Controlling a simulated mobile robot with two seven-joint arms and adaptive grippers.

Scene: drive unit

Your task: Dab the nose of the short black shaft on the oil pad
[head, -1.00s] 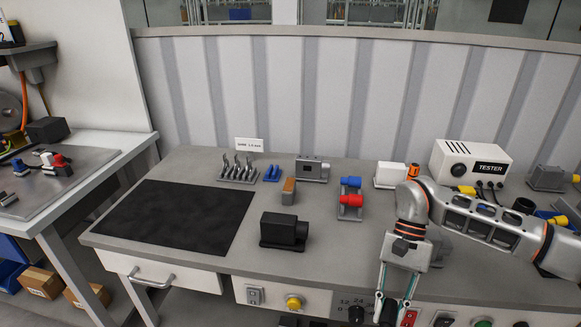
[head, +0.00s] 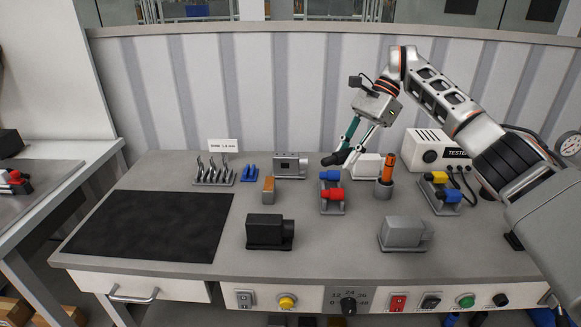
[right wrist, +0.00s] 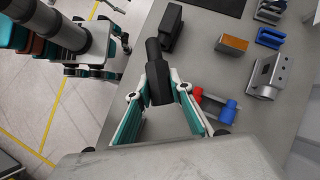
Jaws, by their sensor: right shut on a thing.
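My right gripper (head: 345,152) is shut on the short black shaft (head: 335,158), above the back of the bench. In the right wrist view the shaft (right wrist: 158,82) sits between the fingertips, its thinner end pointing away from the gripper. An orange-brown block with dark edges (head: 268,190), which looks like the oil pad, stands on the bench left of the gripper; it also shows in the right wrist view (right wrist: 232,44). The shaft is apart from it. What seems to be my left gripper (right wrist: 115,45) shows small over the floor; its opening is unclear.
A black housing (head: 270,232) and a grey one (head: 405,233) stand in front. A stand with blue and red parts (head: 332,205), a grey cup with an orange handle (head: 384,188) and a tester (head: 430,148) are nearby. A dark mat (head: 150,225) lies clear at left.

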